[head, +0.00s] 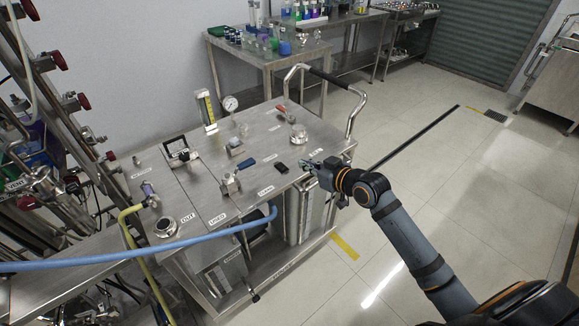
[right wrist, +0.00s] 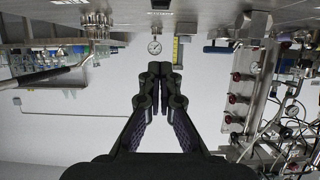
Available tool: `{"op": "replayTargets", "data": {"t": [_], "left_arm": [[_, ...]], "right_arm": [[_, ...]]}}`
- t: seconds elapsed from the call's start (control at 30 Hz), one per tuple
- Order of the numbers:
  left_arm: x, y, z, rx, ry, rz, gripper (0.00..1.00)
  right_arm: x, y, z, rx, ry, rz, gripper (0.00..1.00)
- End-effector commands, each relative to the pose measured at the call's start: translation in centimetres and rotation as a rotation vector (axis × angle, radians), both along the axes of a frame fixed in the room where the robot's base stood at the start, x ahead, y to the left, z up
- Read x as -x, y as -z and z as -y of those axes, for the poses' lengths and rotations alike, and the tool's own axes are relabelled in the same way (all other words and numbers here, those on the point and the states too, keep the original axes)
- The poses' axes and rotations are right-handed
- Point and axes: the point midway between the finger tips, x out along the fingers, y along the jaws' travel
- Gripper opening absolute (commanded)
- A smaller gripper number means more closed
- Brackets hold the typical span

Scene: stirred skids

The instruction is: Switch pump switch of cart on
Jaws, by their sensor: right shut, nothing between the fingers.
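The steel cart (head: 205,185) stands in the middle of the head view. A small black part (head: 281,168), which looks like a switch, sits on its top near the right front edge. Whether it is on or off is too small to tell. My right gripper (head: 308,165) is shut and empty, just right of this black part and apart from it, by the cart's edge. In the right wrist view its fingers (right wrist: 158,72) are together with nothing between them. The cart top shows there as a band along the upper edge. My left gripper is not in view.
The cart top also bears a blue-handled valve (head: 245,163), a pressure gauge (head: 230,103), a yellow flow meter (head: 207,108) and a steel knob (head: 299,134). A blue hose (head: 150,248) crosses in front. A push handle (head: 357,100) rises at the back right. Floor is clear at right.

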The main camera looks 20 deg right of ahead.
Motion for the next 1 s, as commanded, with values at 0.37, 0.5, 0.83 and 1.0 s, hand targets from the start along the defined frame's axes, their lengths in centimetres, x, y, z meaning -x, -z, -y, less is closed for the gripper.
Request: {"op": "replayTargets", "data": {"t": [0.37, 0.5, 0.83, 1.0], "left_arm": [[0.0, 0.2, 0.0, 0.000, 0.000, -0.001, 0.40], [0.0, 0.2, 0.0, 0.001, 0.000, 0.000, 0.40], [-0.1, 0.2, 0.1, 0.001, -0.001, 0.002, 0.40], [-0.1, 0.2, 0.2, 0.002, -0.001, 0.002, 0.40]], "right_arm": [[-3.9, 1.6, -1.4, -0.009, 0.005, -0.001, 0.00], [-6.6, 2.7, -2.4, -0.006, 0.003, -0.002, 0.00], [-8.5, 6.7, -3.1, 0.000, 0.001, -0.003, 0.00], [-8.3, 7.6, -3.0, 0.000, 0.002, -0.002, 0.00]]}}
